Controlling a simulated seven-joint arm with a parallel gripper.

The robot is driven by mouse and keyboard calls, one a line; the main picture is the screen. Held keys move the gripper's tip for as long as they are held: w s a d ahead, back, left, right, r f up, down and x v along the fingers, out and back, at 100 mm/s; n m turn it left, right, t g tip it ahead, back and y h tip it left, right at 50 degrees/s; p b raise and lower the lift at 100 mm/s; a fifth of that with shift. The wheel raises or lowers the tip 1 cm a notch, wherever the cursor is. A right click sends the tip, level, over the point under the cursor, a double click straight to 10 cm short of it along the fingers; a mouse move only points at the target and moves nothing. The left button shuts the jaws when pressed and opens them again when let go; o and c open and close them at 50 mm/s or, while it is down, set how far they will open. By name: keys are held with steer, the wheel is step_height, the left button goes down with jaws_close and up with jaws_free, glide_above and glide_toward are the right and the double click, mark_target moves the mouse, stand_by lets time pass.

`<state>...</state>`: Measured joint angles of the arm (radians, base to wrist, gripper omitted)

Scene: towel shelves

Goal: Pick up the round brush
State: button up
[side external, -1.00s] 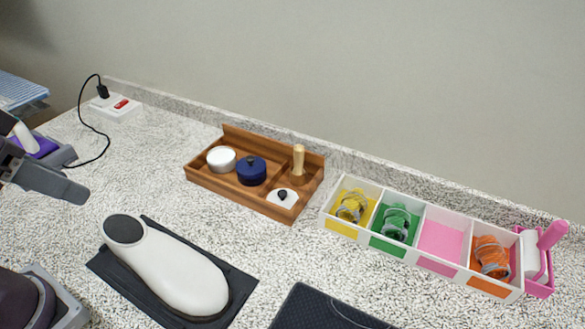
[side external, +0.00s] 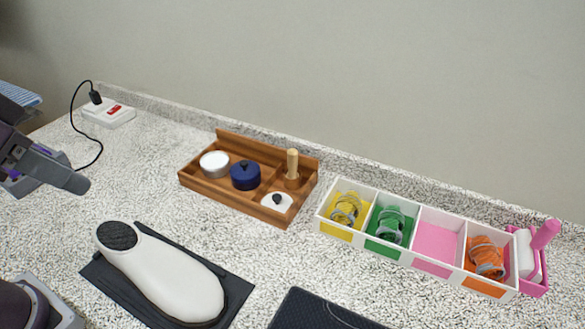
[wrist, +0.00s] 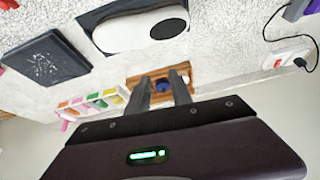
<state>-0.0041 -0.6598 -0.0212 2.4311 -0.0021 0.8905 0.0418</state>
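I cannot tell for certain which item is the round brush. The wooden tray (side external: 232,202) against the back wall holds an upright piece with a wooden handle (side external: 292,166), a round blue piece with a dark knob (side external: 245,176), a white round piece (side external: 214,163) and a white piece with a black knob (side external: 276,203). My gripper (wrist: 162,77) has its two fingers apart, with nothing held between them. In the wrist view the tray and a blue round piece (wrist: 163,86) show beyond the fingers. In the side view my gripper is at the far left, well away from the tray.
A divided box (side external: 340,238) with coloured compartments stands right of the tray, with a pink brush-like piece (side external: 542,237) at its end. A white device on a black mat (side external: 238,299) and a dark panel (side external: 300,311) lie in front. A white power box (side external: 108,113) stands back left.

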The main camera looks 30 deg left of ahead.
steer(key=w+d+r+m, duration=0.2)
steer(key=w+d+m, duration=0.1)
steer(key=w, duration=0.9)
steer(key=m+g+h, duration=0.2)
steer(key=m+h, duration=0.1)
steer(key=m, duration=0.2)
glide_above(289, 151)
steer(key=s+a, duration=0.2)
steer(key=s, duration=0.1)
step_height(289, 151, down, 12)
steer(key=x, duration=0.8)
steer(key=shift+w+d+r, duration=0.1)
steer(key=shift+w+r, duration=0.1)
steer(key=shift+w, duration=0.2)
jaws_close()
